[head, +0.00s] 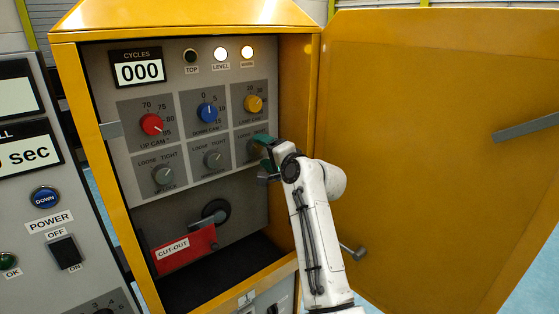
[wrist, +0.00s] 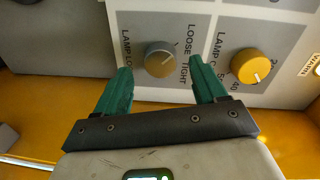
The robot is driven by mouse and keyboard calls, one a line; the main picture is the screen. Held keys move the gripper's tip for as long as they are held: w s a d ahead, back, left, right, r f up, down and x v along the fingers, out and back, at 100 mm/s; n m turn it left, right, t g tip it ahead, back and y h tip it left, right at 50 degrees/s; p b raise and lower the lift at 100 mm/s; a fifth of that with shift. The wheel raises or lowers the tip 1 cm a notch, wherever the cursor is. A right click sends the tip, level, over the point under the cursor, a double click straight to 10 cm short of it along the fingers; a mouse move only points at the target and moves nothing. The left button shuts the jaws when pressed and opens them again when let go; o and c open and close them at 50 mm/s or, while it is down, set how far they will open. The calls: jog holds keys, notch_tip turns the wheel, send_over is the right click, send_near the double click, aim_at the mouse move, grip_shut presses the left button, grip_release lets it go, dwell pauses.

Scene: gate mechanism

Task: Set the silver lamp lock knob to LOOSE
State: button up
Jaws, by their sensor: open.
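The silver lamp lock knob (wrist: 160,59) is round and grey on a light grey plate, with LOOSE and TIGHT printed beside it in the wrist view. I cannot clearly tell which word its pointer faces. My gripper (wrist: 163,67) is open, its two green fingers spread on either side of the knob in the picture; I see no clear contact. In the head view my gripper (head: 266,157) is in front of the lower right plate of the panel and hides most of that knob.
The yellow lamp cam knob (wrist: 250,66) is close beside one finger. The head view shows the red knob (head: 151,124), blue knob (head: 207,112), two other grey lock knobs (head: 163,175) and red cut-out flag (head: 186,250). The open yellow door (head: 430,130) stands right of my arm.

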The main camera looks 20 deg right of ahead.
jog(key=v, duration=0.8)
dwell(2.4)
